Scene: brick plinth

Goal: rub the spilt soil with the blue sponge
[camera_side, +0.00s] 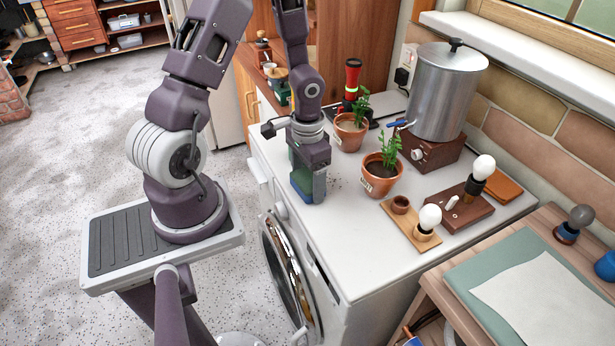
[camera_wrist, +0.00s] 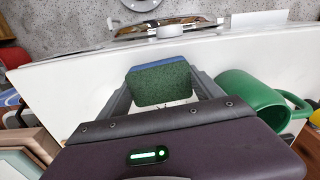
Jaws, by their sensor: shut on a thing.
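My gripper (camera_side: 309,176) points down over the white top of the washing machine, near its front edge. It is shut on the blue sponge (camera_side: 307,187), which is at or just above the surface; I cannot tell whether they touch. In the wrist view the sponge (camera_wrist: 160,84) sits between the fingers, with a green face towards the camera and a blue strip along its far edge. A few fine dark marks show just below the sponge in the wrist view, possibly spilt soil.
A green mug (camera_wrist: 250,95) lies close to the gripper in the wrist view. Two potted plants (camera_side: 350,130) (camera_side: 381,174), a steel pot (camera_side: 446,92) and bulb stands (camera_side: 424,222) stand to the right. The white top (camera_side: 345,245) is clear towards the camera.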

